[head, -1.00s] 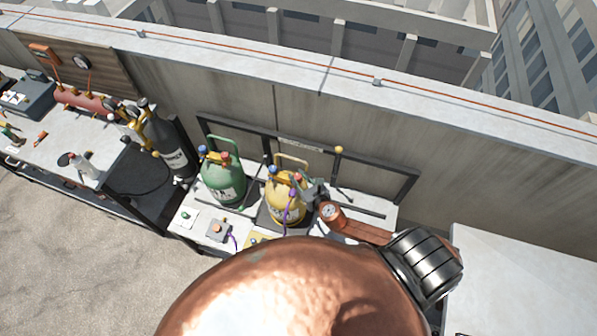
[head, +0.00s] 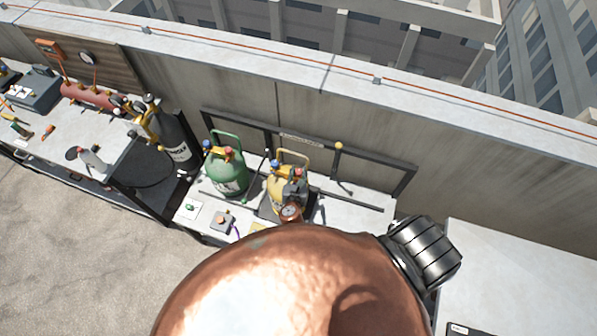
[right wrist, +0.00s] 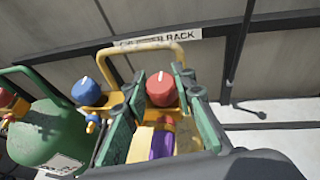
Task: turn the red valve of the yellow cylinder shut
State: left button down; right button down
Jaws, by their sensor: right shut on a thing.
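The yellow cylinder (head: 277,197) stands on the rack bench in the head view, to the right of the green cylinder (head: 226,177). Its red valve (right wrist: 162,89) is a round knob with a white mark on top, and it shows in the right wrist view. My right gripper (right wrist: 158,84) has its green-padded fingers on either side of this red valve and is shut on it. In the head view my right gripper (head: 294,190) covers part of the yellow cylinder's top. The cylinder's blue valve (right wrist: 86,91) is left of the fingers. My left gripper is out of view.
The green cylinder stands close by on the left, with its own knobs. A dark rack frame (head: 375,176) and a concrete wall (head: 430,200) are behind. A dark gas bottle (head: 173,140) stands further left. My copper-coloured arm hides the bench front.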

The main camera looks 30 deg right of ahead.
dwell(0.4)
jog(key=c, duration=1.6)
grip_release()
jog(key=v, duration=1.2)
jog(key=shift+r, duration=0.1)
